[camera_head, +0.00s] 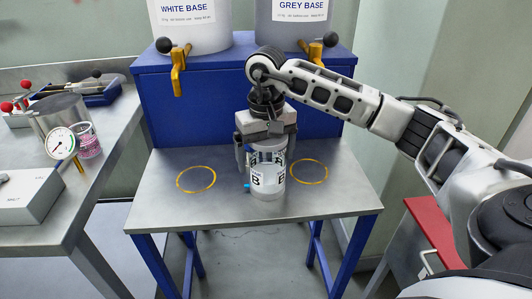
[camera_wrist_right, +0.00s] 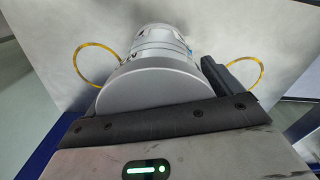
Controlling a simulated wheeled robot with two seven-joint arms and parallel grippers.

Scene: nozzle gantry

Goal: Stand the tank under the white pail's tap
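The tank (camera_head: 267,172) is a pale upright cylinder with black "B" marks and a small blue part low on its left. It is on or just above the table, between two yellow rings. My right gripper (camera_head: 267,160) is over it from above, one finger on each side; whether the fingers press on it is unclear. In the right wrist view the tank's round grey top (camera_wrist_right: 150,85) fills the middle, with one dark finger beside it. The white pail (camera_head: 190,25), labelled WHITE BASE, stands at the back left with a yellow tap (camera_head: 178,75). My left gripper is out of view.
The left ring (camera_head: 196,190) and right ring (camera_head: 309,181) lie on the grey table (camera_head: 160,215). A grey pail (camera_head: 292,25) with its own yellow tap shares the blue stand (camera_head: 215,110). A side bench at left holds a gauge (camera_head: 60,143) and a pink-filled cup (camera_head: 88,143).

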